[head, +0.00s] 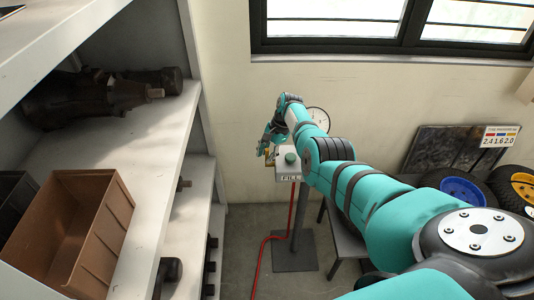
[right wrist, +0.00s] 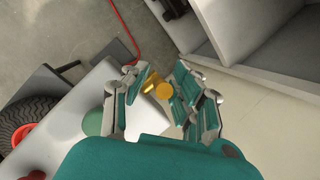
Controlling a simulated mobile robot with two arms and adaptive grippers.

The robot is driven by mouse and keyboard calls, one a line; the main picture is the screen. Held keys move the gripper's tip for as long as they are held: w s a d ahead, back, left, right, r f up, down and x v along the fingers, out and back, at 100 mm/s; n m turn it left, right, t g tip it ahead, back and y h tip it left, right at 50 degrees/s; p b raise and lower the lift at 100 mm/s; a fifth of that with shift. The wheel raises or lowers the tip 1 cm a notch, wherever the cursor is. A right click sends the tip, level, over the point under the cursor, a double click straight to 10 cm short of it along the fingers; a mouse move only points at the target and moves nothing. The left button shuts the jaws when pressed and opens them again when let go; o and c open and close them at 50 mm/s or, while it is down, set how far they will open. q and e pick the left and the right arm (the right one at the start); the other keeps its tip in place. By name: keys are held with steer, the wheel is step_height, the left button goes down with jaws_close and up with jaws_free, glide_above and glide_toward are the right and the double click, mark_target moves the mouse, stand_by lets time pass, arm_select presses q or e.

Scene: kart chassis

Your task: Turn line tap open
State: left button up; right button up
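The line tap is a small brass-yellow piece (right wrist: 164,90) in the right wrist view; in the head view a bit of its yellow (head: 270,156) shows at the left side of a white box. My right gripper (head: 268,140) is at the tap, left of the box. In the right wrist view its fingers (right wrist: 158,82) stand on both sides of the brass piece, leaning in toward it. I cannot tell whether they press on it. The tap's base is partly hidden by the fingers. My left gripper is not in view.
The white box (head: 283,175) has a green button (head: 291,158), a FILL label and a stand with a red hose (head: 262,262). A round gauge (head: 318,120) is behind my arm. Shelves (head: 160,140) with a brown bin (head: 78,228) stand left. Wheels (head: 463,190) are at right.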

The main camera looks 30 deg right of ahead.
steer(key=shift+o, duration=0.5)
steer(key=shift+w, duration=0.1)
steer(key=shift+r, duration=0.1)
steer(key=shift+d+r, duration=0.2)
steer(key=shift+r, duration=0.25)
steer(key=v, duration=1.1)
